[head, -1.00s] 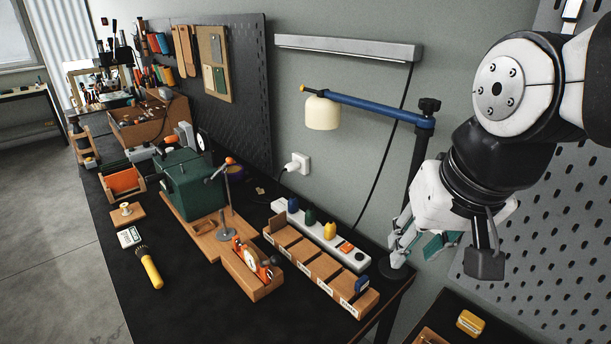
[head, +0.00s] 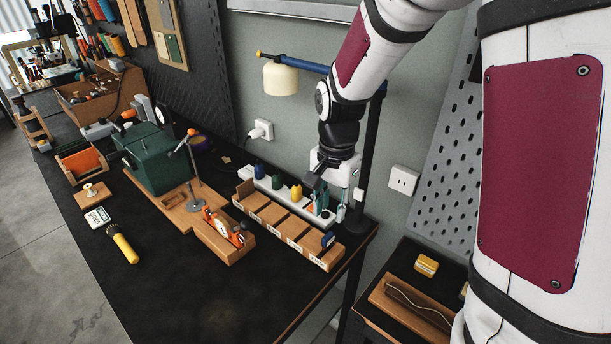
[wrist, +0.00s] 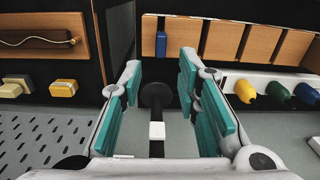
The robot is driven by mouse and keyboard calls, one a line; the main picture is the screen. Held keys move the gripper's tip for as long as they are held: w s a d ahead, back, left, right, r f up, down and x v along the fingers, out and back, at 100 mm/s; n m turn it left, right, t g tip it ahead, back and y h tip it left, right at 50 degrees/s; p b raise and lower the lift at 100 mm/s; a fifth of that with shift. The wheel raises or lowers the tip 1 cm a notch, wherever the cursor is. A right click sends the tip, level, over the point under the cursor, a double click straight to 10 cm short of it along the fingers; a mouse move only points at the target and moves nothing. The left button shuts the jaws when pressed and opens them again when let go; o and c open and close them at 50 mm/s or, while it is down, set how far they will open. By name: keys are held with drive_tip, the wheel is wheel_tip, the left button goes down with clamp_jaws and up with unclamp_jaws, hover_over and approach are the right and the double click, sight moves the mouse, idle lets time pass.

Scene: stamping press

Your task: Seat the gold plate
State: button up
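I cannot pick out a gold plate with certainty in either view. My gripper (head: 330,203) hangs beside the right end of the wooden compartment tray (head: 278,232), near the lamp post. In the wrist view my gripper (wrist: 160,70) is open, its teal finger pads wide apart with nothing held between them. A blue upright piece (wrist: 161,44) stands in the tray's end compartment, beyond the fingertips; it also shows in the head view (head: 328,240). A green machine (head: 152,158) with an orange-tipped lever, possibly the press, stands on a wooden base further left.
A white strip (head: 263,184) with yellow, green and blue pieces runs behind the tray. The lamp's dark round base (wrist: 156,94) lies beneath my open fingers. A yellow block (head: 426,265) sits on the side cabinet. The bench's front right is clear.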

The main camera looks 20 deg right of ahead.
sight(328, 235)
drive_tip(key=shift+w+f+m, duration=0.25)
drive_tip(key=shift+f+m, duration=0.05)
drive_tip(key=shift+f, duration=0.65)
wheel_tip(328, 235, down, 8)
drive_tip(key=b, duration=0.5)
drive_tip(key=shift+w, duration=0.1)
drive_tip(key=shift+r, duration=0.25)
clamp_jaws()
